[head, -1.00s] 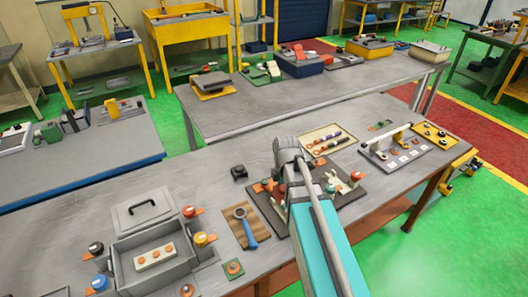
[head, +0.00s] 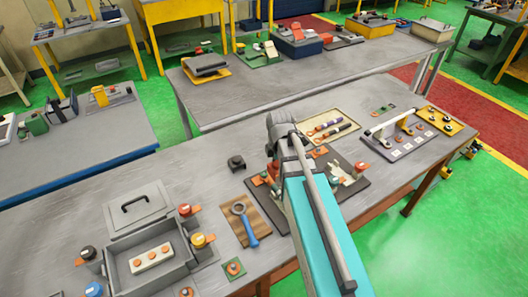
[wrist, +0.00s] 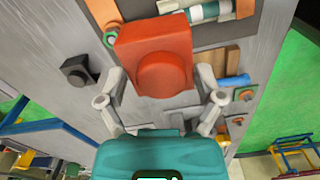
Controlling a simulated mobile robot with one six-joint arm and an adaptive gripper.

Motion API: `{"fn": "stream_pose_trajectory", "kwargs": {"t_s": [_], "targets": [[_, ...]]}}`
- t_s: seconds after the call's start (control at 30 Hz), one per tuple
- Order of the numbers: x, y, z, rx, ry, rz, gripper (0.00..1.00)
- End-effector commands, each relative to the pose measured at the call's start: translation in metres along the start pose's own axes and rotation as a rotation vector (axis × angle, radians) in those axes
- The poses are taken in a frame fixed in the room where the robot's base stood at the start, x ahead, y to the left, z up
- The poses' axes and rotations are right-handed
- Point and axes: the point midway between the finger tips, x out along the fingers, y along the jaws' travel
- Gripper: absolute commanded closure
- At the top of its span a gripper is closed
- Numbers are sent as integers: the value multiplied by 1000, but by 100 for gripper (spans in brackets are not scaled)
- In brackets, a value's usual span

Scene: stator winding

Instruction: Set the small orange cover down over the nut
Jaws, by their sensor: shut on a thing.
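The orange cover (wrist: 155,58), a blocky piece with a round boss, is between the two grey fingers of my gripper (wrist: 160,82) in the wrist view. The fingers are shut on its sides, and it is held above the table. In the head view my arm hides most of the gripper and the cover. I cannot clearly identify the nut. A green piece with an orange ring (wrist: 110,35) shows beside the cover in the wrist view, partly hidden by it. Another green plate with an orange ring (head: 234,268) lies near the table's front edge.
A dark mat (head: 358,190) with several parts lies under and right of my arm. A small black block (head: 237,162) stands left of it. A wrench (head: 246,226) lies on a brown board. A grey open box (head: 180,272) stands front left. Bare table lies behind the block.

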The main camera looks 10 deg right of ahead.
Motion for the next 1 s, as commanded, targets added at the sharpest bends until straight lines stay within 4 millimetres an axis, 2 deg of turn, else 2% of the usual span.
{"fn": "stream_pose_trajectory", "kwargs": {"t_s": [0.27, 0.37, 0.6, 0.7, 1.0], "targets": [[1, 7, -1, 0, 0, 0, 55], [3, 20, -4, -2, 0, 1, 55], [8, 65, -20, -8, 0, 2, 55], [9, 77, -25, -9, 1, 2, 55], [9, 80, -27, -8, 1, 2, 55]]}}
